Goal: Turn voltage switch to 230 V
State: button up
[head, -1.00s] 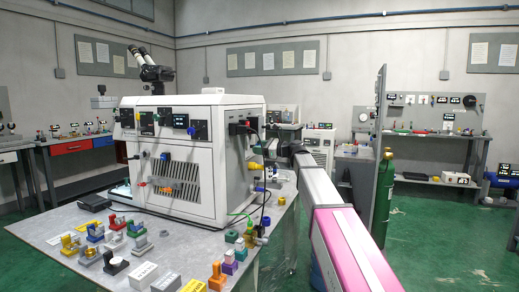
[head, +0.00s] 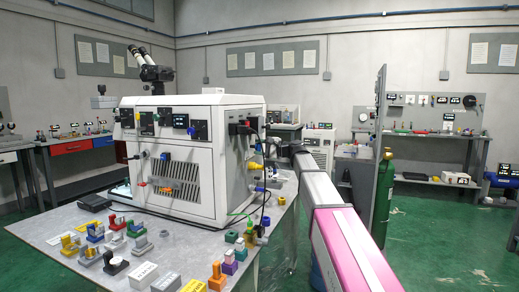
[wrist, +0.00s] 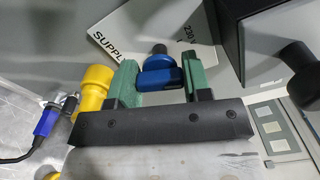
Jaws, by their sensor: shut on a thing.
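The blue voltage switch knob (wrist: 160,72) sits between the two green fingers of my gripper (wrist: 161,84) in the wrist view. Both fingers touch its sides, so the gripper is shut on it. A white label plate (wrist: 128,38) behind it reads "SUPPLY" and "230"; the knob and fingers hide part of it. In the head view the white machine (head: 192,157) stands on the table, and my arm reaches to its right side.
A yellow connector (wrist: 93,88) is close left of my gripper, with a blue plug and black cable (wrist: 47,121) farther left. Several small coloured parts lie on the table (head: 190,235) in front of the machine.

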jog(key=shift+n, duration=1.7)
jog(key=o, duration=0.9)
jog(key=shift+d, duration=0.1)
jog(key=v, duration=1)
jog(key=shift+s+d, duration=0.2)
jog(key=shift+d, duration=0.1)
jog(key=shift+d, duration=0.1)
